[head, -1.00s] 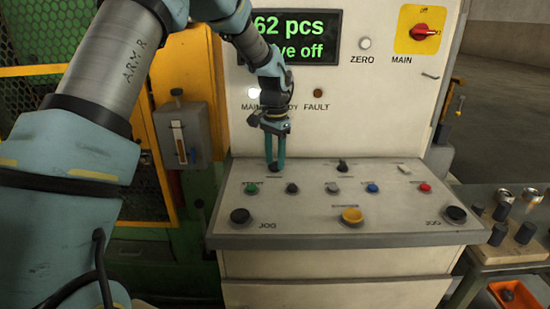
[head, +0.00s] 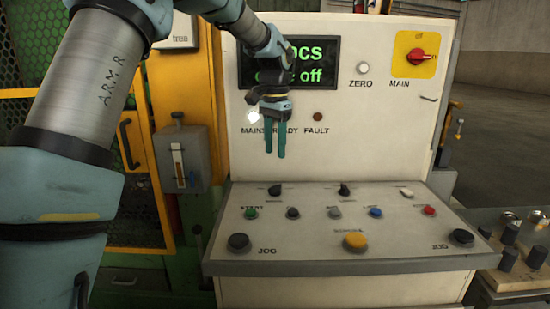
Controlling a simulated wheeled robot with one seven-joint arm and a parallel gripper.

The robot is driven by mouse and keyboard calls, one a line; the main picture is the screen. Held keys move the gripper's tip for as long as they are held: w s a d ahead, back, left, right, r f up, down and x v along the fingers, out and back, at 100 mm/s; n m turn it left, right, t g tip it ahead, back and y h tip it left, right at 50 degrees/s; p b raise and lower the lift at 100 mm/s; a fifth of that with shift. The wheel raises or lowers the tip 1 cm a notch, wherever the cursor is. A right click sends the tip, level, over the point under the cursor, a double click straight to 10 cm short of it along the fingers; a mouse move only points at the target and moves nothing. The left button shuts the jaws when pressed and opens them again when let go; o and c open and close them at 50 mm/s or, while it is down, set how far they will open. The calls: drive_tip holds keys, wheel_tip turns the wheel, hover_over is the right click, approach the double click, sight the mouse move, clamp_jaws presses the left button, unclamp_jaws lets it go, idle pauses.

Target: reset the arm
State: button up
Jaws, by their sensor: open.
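My gripper (head: 275,152) hangs in front of the upright face of the control cabinet, below the green-lettered display (head: 300,63). Its two teal fingers point down with a gap between them, open and empty. They are above the sloped control panel (head: 310,215) and apart from its knobs. My arm comes in from the left and covers part of the display text and part of the READY label.
The panel carries a black selector knob (head: 275,190), a green START button (head: 251,212), a yellow button (head: 355,241) and a red button (head: 429,210). A red MAIN switch (head: 417,57) is at upper right. A yellow-framed mesh guard (head: 130,170) stands left. Dark cylinders (head: 509,234) stand at lower right.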

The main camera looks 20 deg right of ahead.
idle(0.4)
drive_tip(key=a+f+n, duration=0.2)
drive_tip(key=a+n, duration=0.1)
drive_tip(key=a, duration=0.8)
drive_tip(key=a+f+n, duration=0.3)
drive_tip(key=a+n, duration=0.1)
drive_tip(key=a, duration=0.7)
drive_tip(key=s+a+f+n, duration=0.2)
drive_tip(key=s+a+n, duration=0.1)
drive_tip(key=s+a, duration=0.2)
drive_tip(key=s+a+f+n+t, duration=0.1)
drive_tip(key=s+a+f+n, duration=0.1)
drive_tip(key=s+a, duration=0.4)
drive_tip(key=a+n, duration=0.1)
drive_tip(key=a, duration=0.3)
drive_tip(key=shift+s+f+t, duration=0.3)
drive_tip(key=shift+c, duration=0.3)
